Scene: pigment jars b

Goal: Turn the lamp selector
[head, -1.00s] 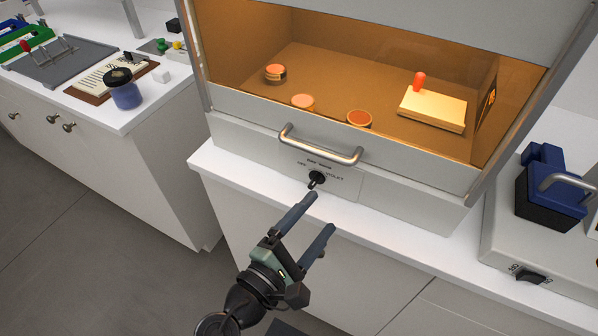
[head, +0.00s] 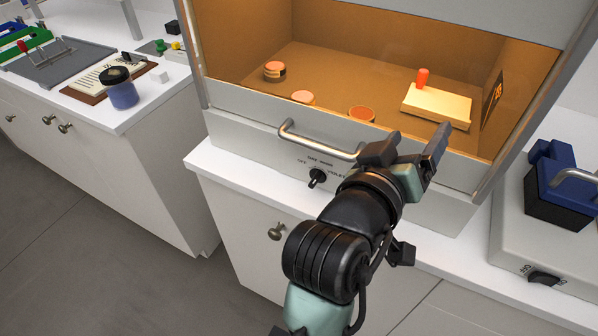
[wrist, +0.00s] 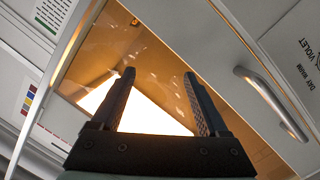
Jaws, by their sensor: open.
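The lamp selector (head: 317,178) is a small black knob on the front panel of the white cabinet, below the bar handle. Its lever points down and slightly left in the head view. Printed words around it include OFF and VIOLET; my arm partly covers the lettering on the right. My gripper (head: 412,150) is open and empty, up and right of the knob, in front of the cabinet's lower front. In the wrist view the open fingers (wrist: 160,95) point toward the lit window.
The bar handle (head: 300,138) sticks out above the knob, close to my gripper; it also shows in the wrist view (wrist: 270,100). Jars (head: 275,70) and a cream block (head: 436,106) with a red peg stand inside the orange-lit cabinet. A blue device (head: 560,190) stands at right.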

